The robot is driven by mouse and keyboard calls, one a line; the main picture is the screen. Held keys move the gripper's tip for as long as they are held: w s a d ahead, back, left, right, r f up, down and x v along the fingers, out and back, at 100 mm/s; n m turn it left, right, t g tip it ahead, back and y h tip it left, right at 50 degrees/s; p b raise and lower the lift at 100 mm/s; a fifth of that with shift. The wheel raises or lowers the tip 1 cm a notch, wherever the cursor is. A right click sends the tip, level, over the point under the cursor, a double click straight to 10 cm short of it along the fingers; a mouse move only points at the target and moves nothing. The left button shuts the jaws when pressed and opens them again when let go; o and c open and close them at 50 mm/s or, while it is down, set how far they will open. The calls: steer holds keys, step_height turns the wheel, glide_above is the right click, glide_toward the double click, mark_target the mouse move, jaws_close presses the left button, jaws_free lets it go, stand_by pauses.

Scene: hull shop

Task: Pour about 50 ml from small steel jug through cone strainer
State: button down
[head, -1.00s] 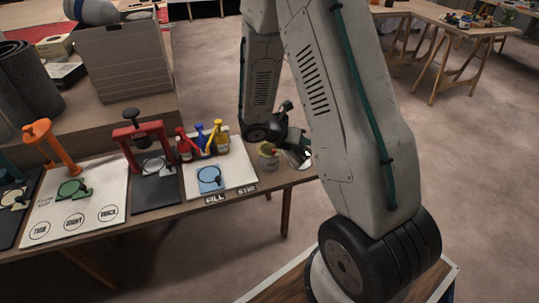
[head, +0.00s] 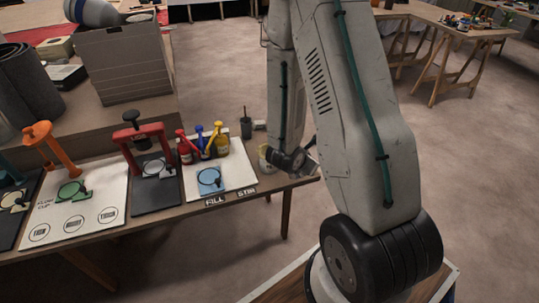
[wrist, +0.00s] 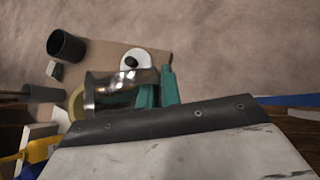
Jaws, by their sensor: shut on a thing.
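The small steel jug (wrist: 112,88) is shiny and shows in the middle of the wrist view. My gripper (wrist: 158,88), with teal fingers, is shut on it. I cannot tell how far the jug is tilted or what it holds. A pale container with a yellowish rim (wrist: 76,102) lies just beyond the jug's left end, partly hidden by it. In the head view this container (head: 264,158) stands near the table's right end, partly behind my wrist. I cannot make out the cone strainer; it may be hidden there.
A dark cup (head: 246,128) stands at the table's back edge. Red, blue and yellow pump bottles (head: 201,147) stand on a white board, left of the container. A red stand (head: 143,138) is further left. Open floor lies beyond the table's right end.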

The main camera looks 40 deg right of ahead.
steer(key=s+d+f+m+t+b, duration=0.1)
steer(key=s+f+m+t, duration=0.1)
steer(key=f+t, duration=0.3)
steer(key=shift+s+d+f+m+b, duration=0.2)
steer(key=shift+s+f+m+b, duration=0.25)
steer(key=shift+f, duration=1.65)
steer(key=shift+s, duration=0.15)
